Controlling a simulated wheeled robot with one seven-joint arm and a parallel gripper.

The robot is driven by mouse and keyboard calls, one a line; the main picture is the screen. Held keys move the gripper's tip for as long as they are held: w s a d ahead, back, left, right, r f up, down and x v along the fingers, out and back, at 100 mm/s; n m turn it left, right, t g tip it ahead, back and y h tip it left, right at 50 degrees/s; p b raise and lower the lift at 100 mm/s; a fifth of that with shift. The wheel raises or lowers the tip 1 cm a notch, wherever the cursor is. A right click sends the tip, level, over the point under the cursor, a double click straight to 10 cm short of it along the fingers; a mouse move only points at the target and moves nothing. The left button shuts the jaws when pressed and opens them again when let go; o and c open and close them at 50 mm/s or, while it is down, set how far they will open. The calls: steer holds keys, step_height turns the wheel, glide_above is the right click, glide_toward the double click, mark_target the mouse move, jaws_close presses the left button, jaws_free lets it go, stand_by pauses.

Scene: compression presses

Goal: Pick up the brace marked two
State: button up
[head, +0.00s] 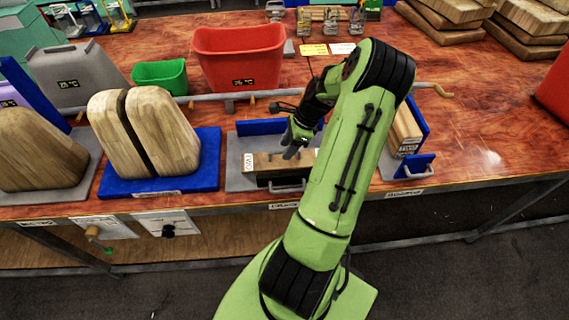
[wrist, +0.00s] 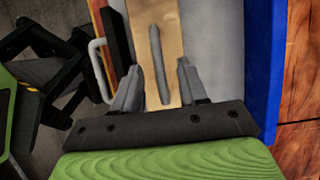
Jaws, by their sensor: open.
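A wooden brace (head: 280,163) lies in a grey tray (head: 238,181) with a blue back wall, near the table's front edge. A white label on its left end seems to carry the word two, turned on its side. My gripper (head: 291,148) is over the brace in the head view, and my arm hides the brace's right part. In the wrist view my gripper (wrist: 157,85) is open, with one finger on each side of the pale wooden brace (wrist: 172,45). A grey slot runs along the wood between the fingers. I cannot tell whether the fingers touch it.
Another wooden piece (head: 406,128) with a label stands in a second tray to the right. Two tall wooden blocks (head: 165,130) stand on a blue base to the left. A grey bar (head: 205,97) runs behind the trays, before green (head: 160,77) and red (head: 240,58) bins.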

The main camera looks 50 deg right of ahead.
steer(key=x, duration=0.3)
steer(key=shift+s+r, duration=0.1)
steer(key=shift+c, duration=0.3)
jaws_close()
stand_by(0.9)
